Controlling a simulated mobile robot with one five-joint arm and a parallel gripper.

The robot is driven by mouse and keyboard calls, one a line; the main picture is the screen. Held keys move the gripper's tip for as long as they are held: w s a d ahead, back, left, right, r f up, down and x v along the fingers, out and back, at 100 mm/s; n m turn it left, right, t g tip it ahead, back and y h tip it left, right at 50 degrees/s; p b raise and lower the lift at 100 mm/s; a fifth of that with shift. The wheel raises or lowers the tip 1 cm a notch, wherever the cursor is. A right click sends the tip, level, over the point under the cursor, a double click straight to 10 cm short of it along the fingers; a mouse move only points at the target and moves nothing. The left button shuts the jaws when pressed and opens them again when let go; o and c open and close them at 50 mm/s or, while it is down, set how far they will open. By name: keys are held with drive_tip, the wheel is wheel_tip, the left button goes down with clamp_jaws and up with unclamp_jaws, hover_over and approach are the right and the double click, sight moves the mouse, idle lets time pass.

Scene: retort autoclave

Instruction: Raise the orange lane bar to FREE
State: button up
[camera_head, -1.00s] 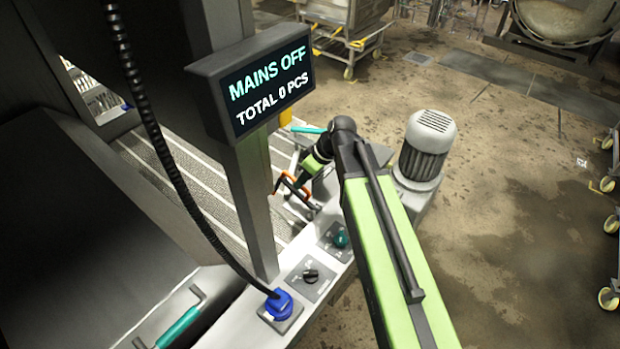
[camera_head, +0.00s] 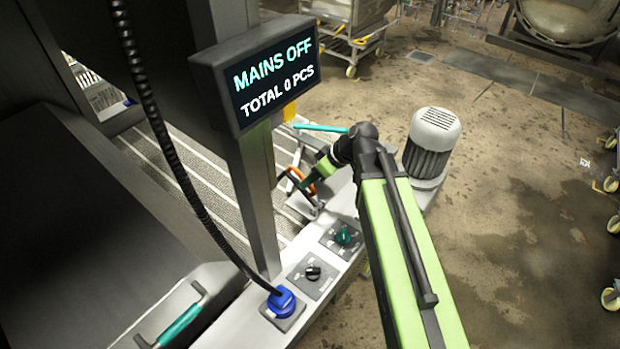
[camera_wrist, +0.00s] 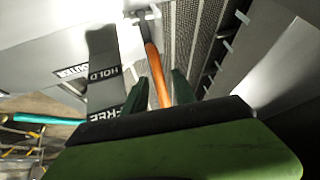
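The orange lane bar (camera_wrist: 155,75) runs up the middle of the wrist view, between the two dark green fingers of my gripper (camera_wrist: 160,88). The fingers stand apart on either side of it, and gaps seem to show. A plate left of the bar carries the labels HOLD (camera_wrist: 104,74) and FREE (camera_wrist: 104,115); a third label is partly hidden. In the head view the lane bar (camera_head: 294,173) shows as a small orange piece beside my gripper (camera_head: 306,186), partly hidden by it.
A display post (camera_head: 258,200) stands left of my arm. Knobs and a blue plug (camera_head: 281,300) sit on the near panel. A motor (camera_head: 431,145) stands to the right. A teal bar (camera_head: 320,127) lies behind my wrist. A ribbed conveyor (camera_head: 190,175) is at left.

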drive_tip(key=shift+r, duration=0.15)
drive_tip(key=p+v, duration=1.4)
drive_tip(key=v, duration=0.3)
drive_tip(key=shift+s+d, duration=0.1)
